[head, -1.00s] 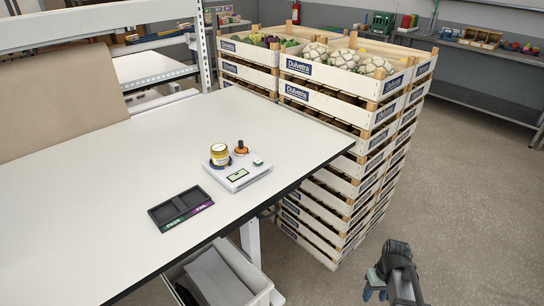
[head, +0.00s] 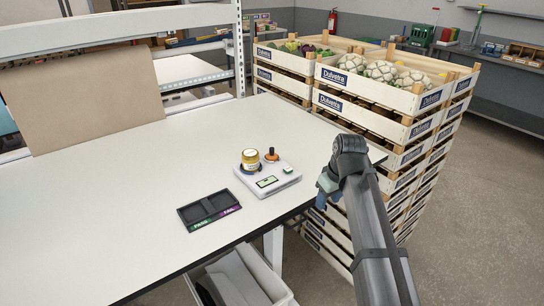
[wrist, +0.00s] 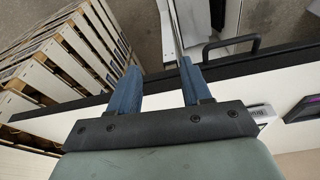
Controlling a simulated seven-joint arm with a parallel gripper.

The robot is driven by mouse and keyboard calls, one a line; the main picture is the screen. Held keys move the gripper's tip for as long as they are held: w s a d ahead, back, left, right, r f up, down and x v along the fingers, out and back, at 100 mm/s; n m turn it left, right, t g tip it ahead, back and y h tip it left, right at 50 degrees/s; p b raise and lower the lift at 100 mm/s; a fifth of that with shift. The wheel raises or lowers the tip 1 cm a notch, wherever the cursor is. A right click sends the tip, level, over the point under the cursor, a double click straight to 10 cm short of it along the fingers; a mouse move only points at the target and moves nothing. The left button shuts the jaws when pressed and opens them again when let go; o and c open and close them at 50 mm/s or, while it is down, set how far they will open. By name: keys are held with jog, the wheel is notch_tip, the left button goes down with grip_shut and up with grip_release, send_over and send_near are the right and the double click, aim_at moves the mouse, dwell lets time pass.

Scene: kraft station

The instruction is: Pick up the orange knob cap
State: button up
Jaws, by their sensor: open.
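The orange knob cap (head: 271,155) stands near the back of a white scale (head: 280,178) on the white table. A jar with a yellow lid (head: 250,159) stands on the scale just left of it. My gripper (head: 325,190) is at the table's right edge, to the right of the scale and apart from it. In the wrist view my gripper (wrist: 157,85) shows two blue fingers spread apart with nothing between them. The knob cap is not in the wrist view; a corner of the scale (wrist: 262,112) shows at the right.
A dark two-compartment tray (head: 209,209) lies left of the scale. Stacked wooden crates (head: 360,107) of vegetables stand beyond the table's right edge, close to my arm. A grey bin (head: 240,280) sits below the table. The left of the table is clear.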

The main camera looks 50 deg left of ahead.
jog(key=s+a+r, duration=0.1)
jog(key=a+r, duration=0.9)
jog(key=a, duration=0.2)
jog(key=m+y, duration=0.2)
send_near(272, 148)
jog(key=shift+t, duration=0.3)
jog(key=x, duration=0.4)
jog(key=shift+s+a+f, duration=0.15)
jog(key=shift+s+f, duration=0.05)
jog(key=shift+s, duration=0.2)
jog(key=shift+x, duration=2.65)
jog(key=shift+w, duration=0.2)
jog(key=shift+c, duration=0.4)
jog(key=c, duration=0.7)
